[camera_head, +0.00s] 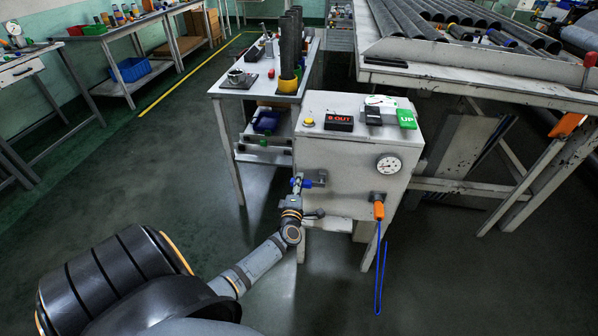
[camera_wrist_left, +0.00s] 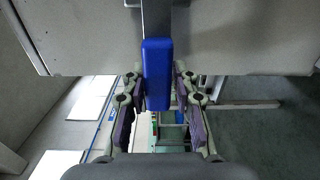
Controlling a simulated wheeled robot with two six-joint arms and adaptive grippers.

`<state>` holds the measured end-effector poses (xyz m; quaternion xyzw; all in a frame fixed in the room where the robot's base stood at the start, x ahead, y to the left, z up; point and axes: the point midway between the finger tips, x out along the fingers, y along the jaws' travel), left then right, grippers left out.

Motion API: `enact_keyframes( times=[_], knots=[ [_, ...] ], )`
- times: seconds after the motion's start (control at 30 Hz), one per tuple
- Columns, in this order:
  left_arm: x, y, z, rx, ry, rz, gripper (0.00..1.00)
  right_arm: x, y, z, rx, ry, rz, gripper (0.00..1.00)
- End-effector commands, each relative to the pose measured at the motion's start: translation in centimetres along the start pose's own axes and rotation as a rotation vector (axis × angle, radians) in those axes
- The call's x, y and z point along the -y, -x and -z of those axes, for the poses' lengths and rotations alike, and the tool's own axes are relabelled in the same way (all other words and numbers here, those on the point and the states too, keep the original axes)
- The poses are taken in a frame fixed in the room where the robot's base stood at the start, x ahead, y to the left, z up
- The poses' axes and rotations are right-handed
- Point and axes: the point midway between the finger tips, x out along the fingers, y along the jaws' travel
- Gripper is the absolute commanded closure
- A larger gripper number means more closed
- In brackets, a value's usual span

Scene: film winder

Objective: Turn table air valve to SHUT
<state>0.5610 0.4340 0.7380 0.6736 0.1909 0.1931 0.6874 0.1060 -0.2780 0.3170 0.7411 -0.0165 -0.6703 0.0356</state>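A valve with a blue lever handle (camera_head: 320,180) is on the lower left of the white cabinet's front. In the left wrist view the blue handle (camera_wrist_left: 157,72) runs straight between the fingers of my left gripper (camera_wrist_left: 159,90). A fingertip is on each side of it, with a narrow gap that looks clear on the right; contact on the left cannot be told. In the head view my left gripper (camera_head: 298,185) is at this valve and partly covers it. No SHUT marking is readable. My right gripper is out of view.
The white cabinet (camera_head: 345,165) carries a pressure gauge (camera_head: 388,164), a lit display (camera_head: 339,124) and a green UP plate (camera_head: 406,119). An orange-handled valve (camera_head: 379,211) with a hanging blue hose (camera_head: 379,285) is at its right. Open floor lies to the left.

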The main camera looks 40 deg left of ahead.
Motion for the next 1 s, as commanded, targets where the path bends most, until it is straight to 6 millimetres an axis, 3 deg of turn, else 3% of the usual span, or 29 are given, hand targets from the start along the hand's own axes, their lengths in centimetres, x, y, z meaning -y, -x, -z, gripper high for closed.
enact_keyframes(
  times=[0.03, 0.1, 0.47, 0.57, 0.8, 1.0],
  knots=[
    [0.1, 0.0, 0.0, 0.000, -0.001, 0.001, 0.62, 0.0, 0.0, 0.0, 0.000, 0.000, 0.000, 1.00],
    [0.0, 0.0, 0.0, 0.000, -0.002, 0.000, 0.53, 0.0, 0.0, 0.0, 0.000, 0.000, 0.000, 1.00],
    [0.0, 0.6, 0.0, 0.001, -0.004, 0.000, 0.53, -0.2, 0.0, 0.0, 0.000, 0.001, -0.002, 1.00],
    [0.1, 2.2, 0.0, 0.001, -0.004, 0.000, 0.53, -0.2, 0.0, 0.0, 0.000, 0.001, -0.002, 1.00],
    [0.1, 8.2, 0.0, -0.001, -0.003, 0.003, 0.53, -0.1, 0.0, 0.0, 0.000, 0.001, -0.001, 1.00],
    [0.1, 11.3, 0.0, 0.000, -0.002, 0.000, 0.53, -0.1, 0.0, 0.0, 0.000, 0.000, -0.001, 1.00]
  ],
)
